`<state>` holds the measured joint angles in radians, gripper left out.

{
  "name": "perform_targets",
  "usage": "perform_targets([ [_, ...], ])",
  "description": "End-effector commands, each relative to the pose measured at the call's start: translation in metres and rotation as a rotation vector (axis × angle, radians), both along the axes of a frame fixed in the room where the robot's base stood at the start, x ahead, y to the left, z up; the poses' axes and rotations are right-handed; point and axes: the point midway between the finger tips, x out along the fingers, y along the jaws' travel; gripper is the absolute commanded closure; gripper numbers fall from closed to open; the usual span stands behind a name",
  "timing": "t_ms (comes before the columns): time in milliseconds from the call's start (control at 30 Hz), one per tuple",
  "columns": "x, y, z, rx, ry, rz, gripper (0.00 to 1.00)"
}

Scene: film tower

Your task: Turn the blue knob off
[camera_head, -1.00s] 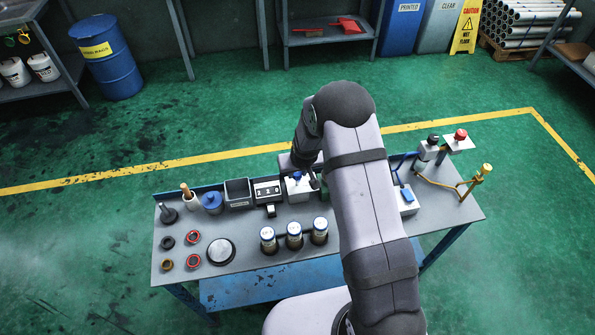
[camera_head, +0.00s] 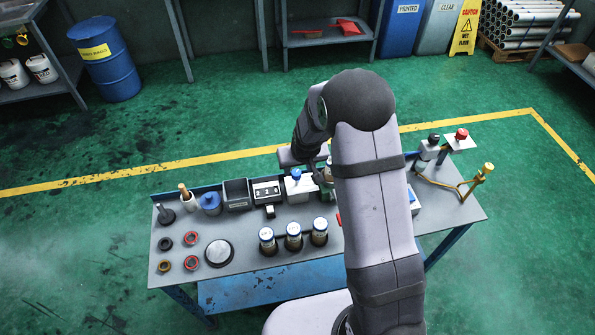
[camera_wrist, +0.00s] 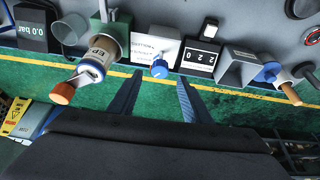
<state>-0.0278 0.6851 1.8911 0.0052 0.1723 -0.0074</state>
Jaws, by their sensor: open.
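The blue knob (camera_head: 296,173) stands on a white box (camera_head: 300,188) near the back edge of the workbench. In the wrist view the knob (camera_wrist: 159,69) shows on the white labelled face of the box (camera_wrist: 150,48), and no hand is on it. My gripper (camera_wrist: 160,78) is open and empty, its two dark fingers apart. In that picture the knob lies between and just beyond the fingertips, with a gap on both sides. The knob's setting cannot be read.
A counter box (camera_head: 267,192) and a grey bin (camera_head: 237,194) stand left of the white box. Several capped canisters (camera_head: 293,237) stand in front. The bench's front left has small rings.

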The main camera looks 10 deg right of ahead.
Motion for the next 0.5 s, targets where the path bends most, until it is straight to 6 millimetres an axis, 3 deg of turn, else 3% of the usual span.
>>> perform_targets([
  [233, -0.006, 0.0, 0.017, 0.0, -0.002, 0.0, 0.56],
  [500, -0.009, 0.0, 0.021, 0.0, 0.0, 0.0, 0.56],
])
